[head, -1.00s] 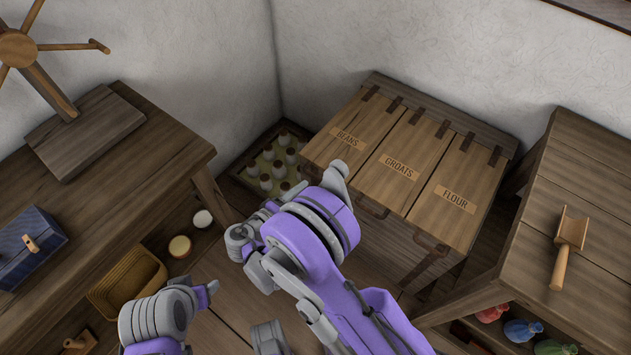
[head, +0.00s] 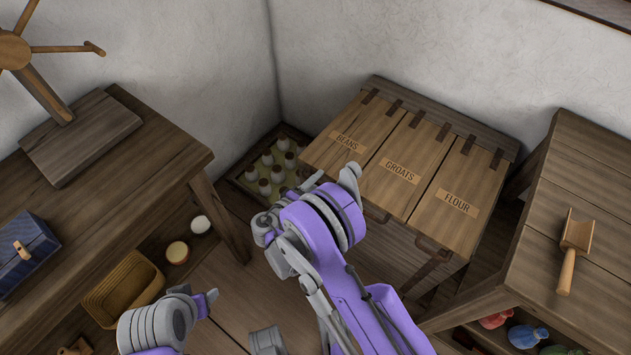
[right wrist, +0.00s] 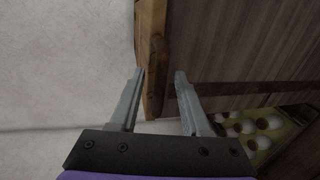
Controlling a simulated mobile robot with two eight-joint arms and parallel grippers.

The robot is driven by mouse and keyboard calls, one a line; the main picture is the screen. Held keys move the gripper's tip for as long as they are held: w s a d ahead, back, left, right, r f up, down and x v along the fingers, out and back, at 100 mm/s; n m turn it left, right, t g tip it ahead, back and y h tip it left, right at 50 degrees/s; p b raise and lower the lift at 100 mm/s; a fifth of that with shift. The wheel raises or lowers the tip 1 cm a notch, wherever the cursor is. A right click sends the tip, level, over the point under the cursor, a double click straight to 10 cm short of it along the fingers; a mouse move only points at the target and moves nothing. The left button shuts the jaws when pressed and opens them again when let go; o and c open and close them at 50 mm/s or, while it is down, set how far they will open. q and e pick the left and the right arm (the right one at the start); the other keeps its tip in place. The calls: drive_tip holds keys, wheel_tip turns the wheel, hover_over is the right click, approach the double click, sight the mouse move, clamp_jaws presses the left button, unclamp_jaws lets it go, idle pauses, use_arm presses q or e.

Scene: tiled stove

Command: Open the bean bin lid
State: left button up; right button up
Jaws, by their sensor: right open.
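The bean bin lid (head: 353,133), labelled BEANS, is the leftmost of three wooden lids on the bin chest and lies shut, level with its neighbours. My right gripper (head: 335,180) is at the front edge of this lid, and my arm hides part of the front below it. In the right wrist view the right gripper (right wrist: 160,76) is open, with a brown wooden edge piece (right wrist: 155,60) between or just beyond its fingertips. I cannot tell if they touch it. My left gripper (head: 207,300) is low at the left, away from the bin; its jaw opening is unclear.
The groats lid (head: 405,160) and flour lid (head: 455,190) are shut beside it. A crate of bottles (head: 240,178) stands on the floor left of the bin. A table with a scoop (head: 572,250) is at right, a workbench (head: 110,180) at left.

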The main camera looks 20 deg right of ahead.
drive_tip(key=shift+c, duration=0.2)
clamp_jaws()
idle(1.3)
